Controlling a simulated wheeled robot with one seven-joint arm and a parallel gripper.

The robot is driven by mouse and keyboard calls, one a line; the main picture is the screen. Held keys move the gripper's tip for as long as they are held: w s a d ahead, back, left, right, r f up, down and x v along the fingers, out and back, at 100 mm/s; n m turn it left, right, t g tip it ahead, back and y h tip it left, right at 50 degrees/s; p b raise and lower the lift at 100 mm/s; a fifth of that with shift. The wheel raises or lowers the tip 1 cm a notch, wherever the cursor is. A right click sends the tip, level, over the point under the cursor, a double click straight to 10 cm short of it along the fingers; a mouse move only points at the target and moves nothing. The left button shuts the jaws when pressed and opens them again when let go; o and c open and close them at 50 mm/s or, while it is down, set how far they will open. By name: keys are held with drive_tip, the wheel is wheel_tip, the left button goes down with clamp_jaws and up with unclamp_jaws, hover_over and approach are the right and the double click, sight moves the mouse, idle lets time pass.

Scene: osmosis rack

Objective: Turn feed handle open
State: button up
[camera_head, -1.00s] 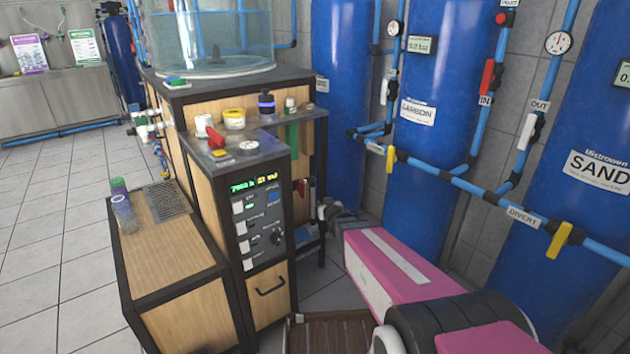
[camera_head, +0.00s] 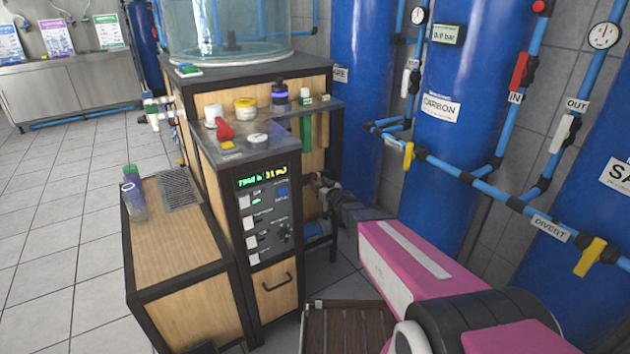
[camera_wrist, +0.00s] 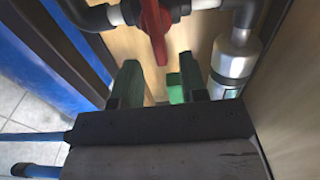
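A red handle (camera_wrist: 155,28) sits on a grey pipe valve at the top of the wrist view. My gripper (camera_wrist: 160,75) has two green fingers standing apart, with nothing held between them. The handle is just beyond the fingertips, between their lines; no contact is visible. In the head view my gripper (camera_head: 324,184) reaches into the side opening of the wooden cabinet (camera_head: 272,289). The handle is small and mostly hidden there.
A silver canister (camera_wrist: 234,58) stands close to the right finger, beside a wooden panel (camera_wrist: 295,110). Blue tanks (camera_head: 440,130) and blue pipes with yellow handles (camera_head: 590,257) stand to the right of my arm. A slatted crate (camera_head: 345,330) lies on the floor below.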

sight(315, 179)
drive_tip(key=x, duration=0.4)
drive_tip(key=shift+w+a, duration=0.15)
drive_tip(key=shift+w, duration=0.15)
clamp_jaws()
